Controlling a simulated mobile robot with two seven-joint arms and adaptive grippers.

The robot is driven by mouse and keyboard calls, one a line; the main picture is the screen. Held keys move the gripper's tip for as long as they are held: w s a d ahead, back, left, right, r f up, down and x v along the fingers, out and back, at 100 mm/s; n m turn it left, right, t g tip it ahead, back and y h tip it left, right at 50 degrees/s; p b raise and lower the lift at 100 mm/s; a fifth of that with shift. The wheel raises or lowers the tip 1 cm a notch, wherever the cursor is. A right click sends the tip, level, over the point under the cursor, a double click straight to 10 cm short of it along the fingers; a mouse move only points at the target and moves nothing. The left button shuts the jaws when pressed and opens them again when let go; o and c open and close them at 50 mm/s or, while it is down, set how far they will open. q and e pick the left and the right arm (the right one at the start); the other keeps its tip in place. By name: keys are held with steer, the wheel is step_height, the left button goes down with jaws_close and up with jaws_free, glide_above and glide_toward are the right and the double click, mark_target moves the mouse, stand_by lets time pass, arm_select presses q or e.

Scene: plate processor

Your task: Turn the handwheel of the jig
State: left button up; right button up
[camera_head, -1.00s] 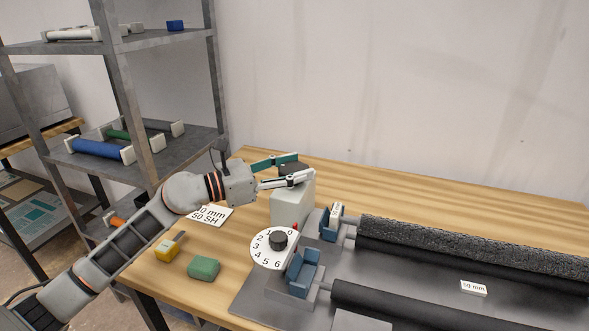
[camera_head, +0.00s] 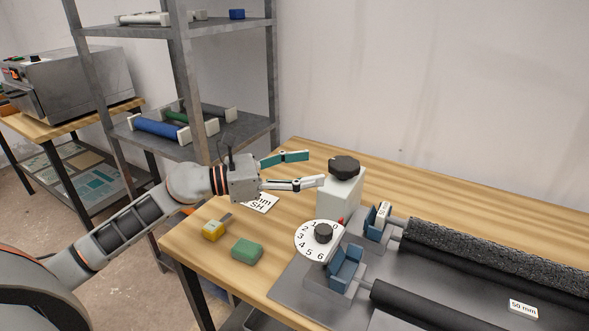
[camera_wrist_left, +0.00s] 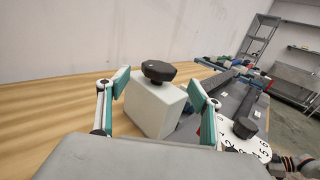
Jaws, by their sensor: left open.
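The jig's black lobed handwheel (camera_head: 344,167) sits on top of a pale grey block (camera_head: 338,197) at the back left of the jig. My left gripper (camera_head: 306,169) is open and empty, its fingers pointing right toward the handwheel, just short of it. In the left wrist view the handwheel (camera_wrist_left: 159,71) and the block (camera_wrist_left: 155,105) lie beyond and between the spread fingers (camera_wrist_left: 161,93), not touched. A white numbered dial (camera_head: 304,241) with a black knob (camera_head: 323,232) is in front of the block. My right gripper is not in view.
A yellow block (camera_head: 213,230) and a green block (camera_head: 247,250) lie on the wooden table at front left. A white label card (camera_head: 262,204) lies under my left gripper. Blue clamps (camera_head: 345,268) and dark rollers (camera_head: 490,255) fill the right. A metal shelf stands behind left.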

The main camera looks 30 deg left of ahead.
arm_select(q)
steer(key=shift+v, duration=1.35)
